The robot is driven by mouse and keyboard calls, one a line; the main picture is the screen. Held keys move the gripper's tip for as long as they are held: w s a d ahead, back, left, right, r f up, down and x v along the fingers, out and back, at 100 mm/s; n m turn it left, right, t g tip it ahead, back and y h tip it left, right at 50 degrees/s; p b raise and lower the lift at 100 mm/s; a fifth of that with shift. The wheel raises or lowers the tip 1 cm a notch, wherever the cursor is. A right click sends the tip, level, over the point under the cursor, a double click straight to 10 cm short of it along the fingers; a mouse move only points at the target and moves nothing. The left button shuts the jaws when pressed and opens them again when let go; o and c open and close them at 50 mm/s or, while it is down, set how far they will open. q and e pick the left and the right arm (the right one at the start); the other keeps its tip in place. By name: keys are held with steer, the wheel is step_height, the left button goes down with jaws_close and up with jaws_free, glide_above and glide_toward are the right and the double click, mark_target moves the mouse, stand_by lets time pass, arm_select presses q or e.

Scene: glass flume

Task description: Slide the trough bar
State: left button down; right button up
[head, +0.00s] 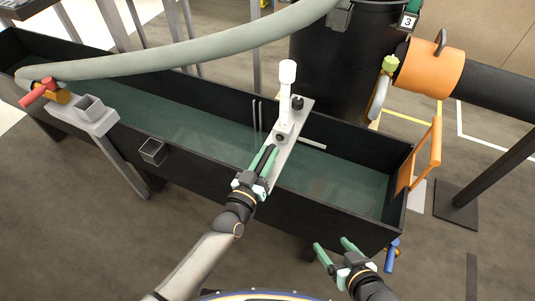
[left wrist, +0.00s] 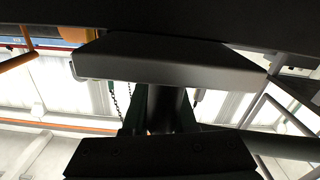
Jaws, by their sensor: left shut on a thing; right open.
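The trough bar (head: 296,121) is a light grey bar lying across the long black trough (head: 345,205). A white upright piece (head: 287,85) and dark knobs stand on it. My left gripper (head: 266,157) is at the bar's near part, over the trough's near wall. In the left wrist view, its fingers close around a dark round stem (left wrist: 165,108) under a grey plate (left wrist: 165,68); the head view does not show this grip clearly. My right gripper (head: 332,243) is open and empty, in front of the trough's near right side.
Greenish water lies in the trough. A grey hose (head: 180,55) arches over its left part. A black tank (head: 338,65) stands behind, and an orange-collared pipe (head: 430,68) is at the right. An orange frame (head: 428,155) rises at the trough's right end. Floor in front is clear.

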arm_select(q)
steer(key=c, duration=0.7)
jaws_free()
steer(key=shift+c, duration=0.2)
steer(key=p+v, duration=0.2)
steer(key=v, duration=1)
steer(key=shift+s, duration=0.25)
